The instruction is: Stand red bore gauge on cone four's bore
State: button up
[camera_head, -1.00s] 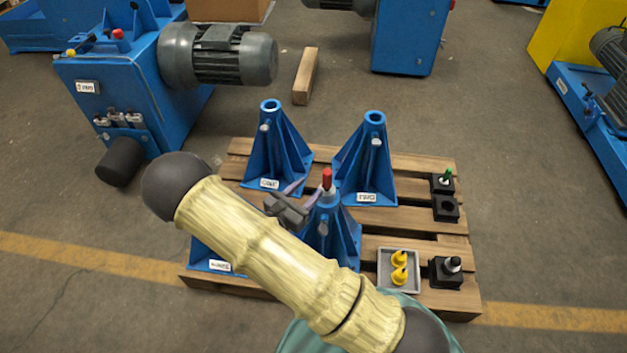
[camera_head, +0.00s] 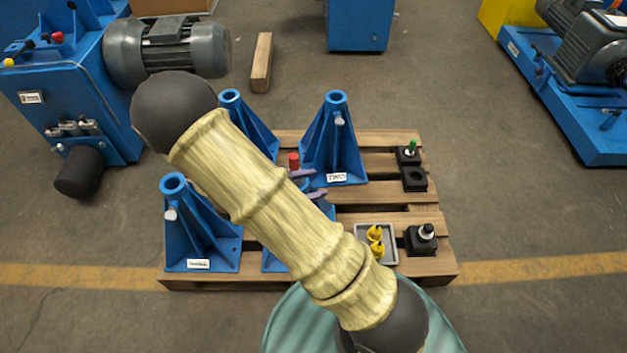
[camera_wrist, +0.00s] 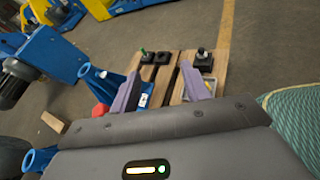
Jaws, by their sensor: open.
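The red bore gauge (camera_head: 293,160) shows its red top just behind my arm. It appears to stand upright on the front right blue cone (camera_head: 272,261), whose top, bore and label are hidden by my arm. In the wrist view the red gauge (camera_wrist: 100,110) lies outside the left finger, partly covered. My gripper (camera_head: 310,184) is open and empty, close to the right of the gauge. Its two purple fingers show in the wrist view (camera_wrist: 160,78) with nothing between them. Whether a finger touches the gauge cannot be told.
Other blue cones stand at back left (camera_head: 230,97), back right (camera_head: 336,140), labelled TWO, and front left (camera_head: 195,240). On the pallet (camera_head: 390,138) are a grey tray (camera_head: 361,232) of yellow pieces, black blocks with a green-topped gauge (camera_head: 411,147), and another black block (camera_head: 421,241).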

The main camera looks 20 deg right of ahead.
jog(key=s+r+m+g+y, duration=0.3)
jog(key=s+m+g+y, duration=0.2)
jog(key=s+m+y, duration=0.4)
notch_tip(320, 180, up, 8)
jog(key=w+m+t+y, duration=0.1)
jog(key=m+t+y, duration=0.3)
jog(key=m, duration=0.5)
jog(key=shift+w+a+f+t+y, duration=0.25)
jog(key=shift+a+t+y, duration=0.1)
jog(key=shift+t, duration=0.15)
